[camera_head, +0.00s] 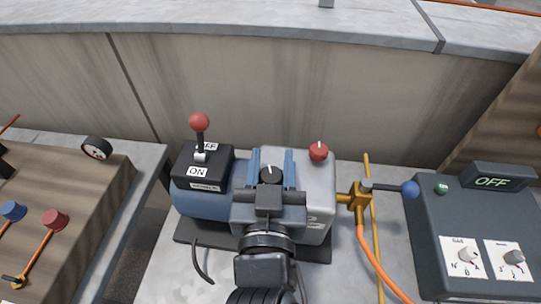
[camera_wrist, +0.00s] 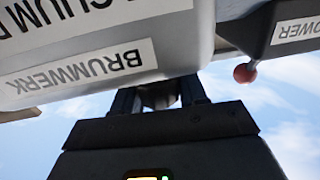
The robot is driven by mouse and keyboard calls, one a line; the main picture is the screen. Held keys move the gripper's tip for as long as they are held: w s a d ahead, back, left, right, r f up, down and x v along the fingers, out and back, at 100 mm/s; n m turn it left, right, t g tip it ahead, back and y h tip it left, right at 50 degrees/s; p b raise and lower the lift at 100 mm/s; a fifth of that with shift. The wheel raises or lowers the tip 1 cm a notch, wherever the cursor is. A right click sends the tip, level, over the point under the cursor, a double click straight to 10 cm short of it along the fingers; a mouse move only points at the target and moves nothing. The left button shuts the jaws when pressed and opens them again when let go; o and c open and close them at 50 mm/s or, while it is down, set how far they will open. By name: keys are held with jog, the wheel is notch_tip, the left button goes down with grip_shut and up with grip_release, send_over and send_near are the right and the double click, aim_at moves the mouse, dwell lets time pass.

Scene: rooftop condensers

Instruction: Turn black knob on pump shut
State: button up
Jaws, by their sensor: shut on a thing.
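The vacuum pump (camera_head: 318,188) has a grey body and a blue motor (camera_head: 203,205). Its black knob (camera_head: 271,176) sits on the top of the grey body, with a white mark pointing roughly away from me. My gripper (camera_head: 270,164) has its two fingers on either side of the knob and is shut on it. In the wrist view the knob (camera_wrist: 158,96) shows dark between the fingertips (camera_wrist: 158,92), against the pump body (camera_wrist: 100,50) labelled BRUMWERK. The knob's lower part is partly hidden by the fingers.
A red-ball lever (camera_head: 199,123) stands on the ON/OFF power box (camera_head: 203,165). A red knob (camera_head: 318,152) is right of my gripper. A brass valve (camera_head: 355,197) with a blue-ball handle (camera_head: 410,189) and orange hose is further right. A grey box (camera_head: 485,225) reads OFF. A concrete parapet (camera_head: 270,95) stands behind.

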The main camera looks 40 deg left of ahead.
jog(key=shift+w+d+f+m+t+h+b, duration=0.1)
jog(key=shift+m+t+h+b, duration=0.3)
jog(key=shift+h, duration=0.2)
jog(key=shift+d+m+t+h+b, duration=0.1)
jog(key=shift+m+t+h+b, duration=0.2)
jog(key=shift+m+h+b, duration=0.25)
jog(key=shift+m+t+h, duration=0.4)
jog(key=shift+m+h, duration=0.15)
jog(key=shift+h, duration=0.4)
jog(key=shift+r+h, duration=0.2)
jog(key=shift+h, duration=0.1)
jog(key=shift+d+f+m+t+h+p, duration=0.1)
jog(key=shift+m+t+h+p, duration=0.2)
jog(key=shift+m+h+p, duration=0.15)
jog(key=o, duration=1)
